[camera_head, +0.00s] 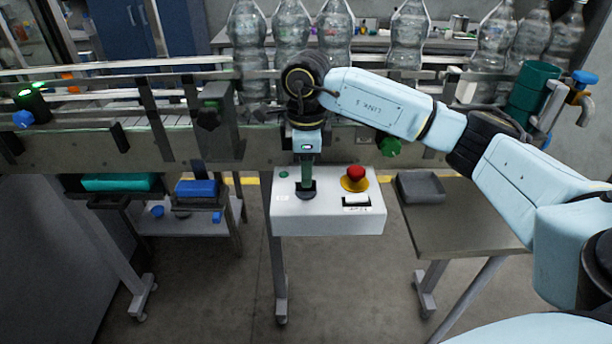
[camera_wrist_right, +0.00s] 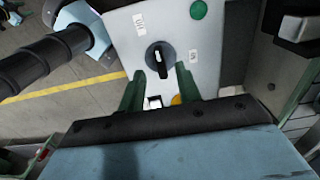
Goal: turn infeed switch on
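The white control box (camera_head: 330,222) hangs below the conveyor in the head view. A black rotary knob (camera_wrist_right: 159,57) with a white pointer line sits on its face in the right wrist view, with small labels beside it. I cannot read the labels surely. My right gripper (camera_head: 306,182) points down at the box; in the head view it largely covers the knob. In the right wrist view its green fingers (camera_wrist_right: 160,72) are apart, with the knob between or just past their tips. I cannot tell whether they touch it. My left gripper is not in view.
The conveyor (camera_head: 240,150) with clear bottles (camera_head: 290,35) runs behind. A side table (camera_head: 460,225) with a grey tray (camera_head: 420,188) stands right.

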